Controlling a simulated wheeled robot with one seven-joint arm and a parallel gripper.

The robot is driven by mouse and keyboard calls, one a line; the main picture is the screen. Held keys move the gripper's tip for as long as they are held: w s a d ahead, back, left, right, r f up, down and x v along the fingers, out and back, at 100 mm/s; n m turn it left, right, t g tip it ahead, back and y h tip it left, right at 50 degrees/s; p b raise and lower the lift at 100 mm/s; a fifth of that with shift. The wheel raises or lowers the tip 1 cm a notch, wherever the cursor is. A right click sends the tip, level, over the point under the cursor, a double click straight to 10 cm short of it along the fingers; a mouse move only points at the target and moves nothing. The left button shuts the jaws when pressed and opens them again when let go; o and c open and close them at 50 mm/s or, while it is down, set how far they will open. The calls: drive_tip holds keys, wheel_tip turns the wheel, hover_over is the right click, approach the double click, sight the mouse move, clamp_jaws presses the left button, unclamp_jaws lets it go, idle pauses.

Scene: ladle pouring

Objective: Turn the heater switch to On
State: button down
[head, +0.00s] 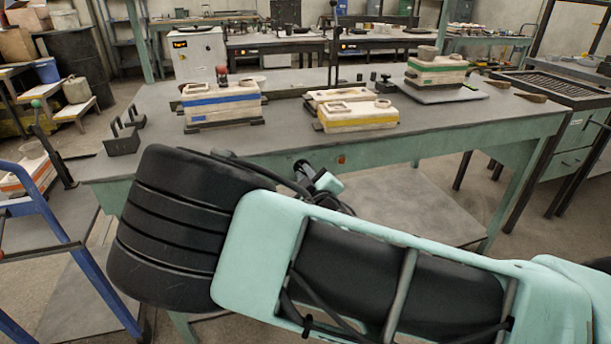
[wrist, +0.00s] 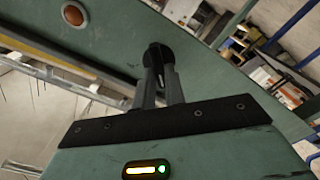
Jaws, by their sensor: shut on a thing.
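The heater switch is a dark round knob (wrist: 158,52) on the green front panel of the workbench, seen in the wrist view. My gripper (wrist: 160,66) reaches up to it, and its two dark fingers are shut on the knob. The fingers cover part of the knob, so I cannot tell which way it is turned. An orange indicator lamp (wrist: 72,15) sits on the same panel, left of the knob; it also shows in the head view (head: 341,159). In the head view my arm hides much of my gripper (head: 306,172), which is at the bench's front edge.
The workbench top (head: 255,152) carries a blue-striped mould (head: 221,101), a yellow-striped mould (head: 357,115) and a green-striped mould (head: 437,70). A blue metal frame (head: 55,225) stands at the left. A lower shelf (head: 405,205) lies under the bench.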

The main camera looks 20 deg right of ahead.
drive_tip(key=m+b, duration=0.3)
drive_tip(key=m, duration=0.3)
drive_tip(key=m+b, duration=0.4)
drive_tip(key=m, duration=0.1)
drive_tip(key=m+b, duration=0.3)
drive_tip(key=m, duration=0.3)
drive_tip(key=shift+d+f+m+b, duration=0.1)
drive_tip(key=shift+d+m+b, duration=0.2)
drive_tip(key=shift+d, duration=0.1)
idle(0.4)
drive_tip(key=c, duration=1.5)
unclamp_jaws()
drive_tip(key=shift+o, duration=0.2)
